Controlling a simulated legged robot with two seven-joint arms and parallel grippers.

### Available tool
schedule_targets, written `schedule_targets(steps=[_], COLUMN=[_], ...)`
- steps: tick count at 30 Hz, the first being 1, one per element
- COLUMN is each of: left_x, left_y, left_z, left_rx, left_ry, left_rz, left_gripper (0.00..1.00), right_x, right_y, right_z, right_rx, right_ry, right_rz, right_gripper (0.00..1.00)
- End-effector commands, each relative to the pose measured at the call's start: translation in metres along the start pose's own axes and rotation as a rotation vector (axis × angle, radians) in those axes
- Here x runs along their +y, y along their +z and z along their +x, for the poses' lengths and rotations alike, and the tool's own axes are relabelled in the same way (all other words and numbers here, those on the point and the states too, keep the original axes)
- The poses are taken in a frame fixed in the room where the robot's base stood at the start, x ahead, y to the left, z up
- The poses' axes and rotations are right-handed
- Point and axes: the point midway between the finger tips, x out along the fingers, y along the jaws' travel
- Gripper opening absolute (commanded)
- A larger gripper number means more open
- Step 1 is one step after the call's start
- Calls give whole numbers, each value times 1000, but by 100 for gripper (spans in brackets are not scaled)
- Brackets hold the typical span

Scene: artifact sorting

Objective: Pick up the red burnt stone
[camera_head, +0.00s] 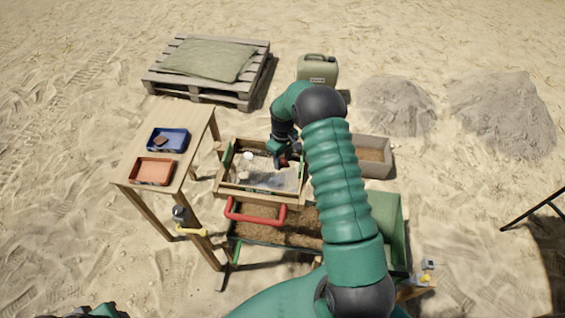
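My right arm reaches forward over a wooden-framed sieve box (232,190). My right gripper (281,160) is low over the back right part of the box. Its fingers are small, dark and partly hidden by my arm, so I cannot tell whether they are open or shut. A small reddish patch (284,161) shows at the fingertips; it may be the red burnt stone, but I cannot tell whether it is held. A pale round piece (248,156) and other light bits lie in the box. My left gripper does not show clearly.
A wooden side table (165,116) at left holds a blue tray (178,142) with a brown piece, and an orange tray (151,172). A red handle (256,218) is at the box's front. A grey bin (378,168) stands right; a pallet (190,90) lies behind.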

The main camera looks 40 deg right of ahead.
Motion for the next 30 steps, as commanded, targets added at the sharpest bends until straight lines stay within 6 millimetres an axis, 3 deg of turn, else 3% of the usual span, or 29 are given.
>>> schedule_targets(steps=[1, 8, 19, 28, 30], left_x=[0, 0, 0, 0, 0], left_y=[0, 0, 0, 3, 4], left_z=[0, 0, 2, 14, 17], left_rx=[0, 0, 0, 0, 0], left_ry=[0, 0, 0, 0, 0], left_rz=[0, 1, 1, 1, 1], left_gripper=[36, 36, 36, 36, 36], right_x=[0, 1, 0, 0, -15], right_y=[0, 1, 1, 0, -7], right_z=[0, 0, -1, -36, -34], right_rx=[0, -2, -5, 1, -1], right_ry=[0, 0, -1, 2, -1], right_rz=[1, 1, 1, 1, -3], right_gripper=[30, 0, 0, 0, 0])
